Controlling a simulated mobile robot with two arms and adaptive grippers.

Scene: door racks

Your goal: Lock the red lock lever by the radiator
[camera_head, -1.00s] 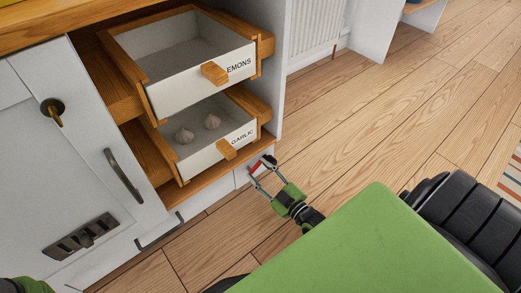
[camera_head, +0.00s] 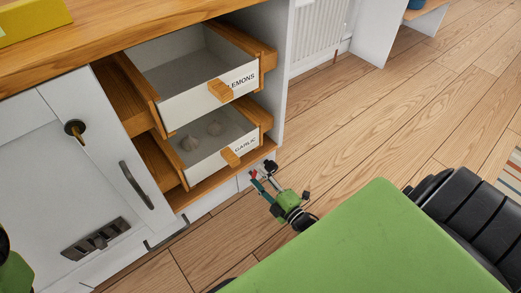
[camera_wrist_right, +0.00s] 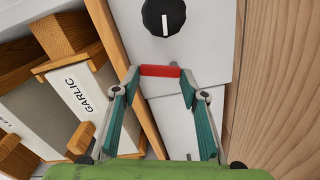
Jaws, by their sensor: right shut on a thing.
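The red lock lever (camera_wrist_right: 160,71) is a short red bar on the white panel at the cabinet's lower end, below a black knob (camera_wrist_right: 164,17) with a white mark. My right gripper (camera_wrist_right: 161,76) is shut on the red lever, with one fingertip at each end of the bar. In the head view my right gripper (camera_head: 261,179) is low beside the drawer unit, and the lever is mostly hidden by the fingers. Of my left arm only a green and dark part shows at the left edge; its fingers are out of view.
The lemons drawer (camera_head: 208,104) and the garlic drawer (camera_head: 211,158) stand pulled out above my right gripper. The white radiator (camera_head: 318,35) is behind, past the cabinet end. A white cabinet door (camera_head: 105,185) is at left.

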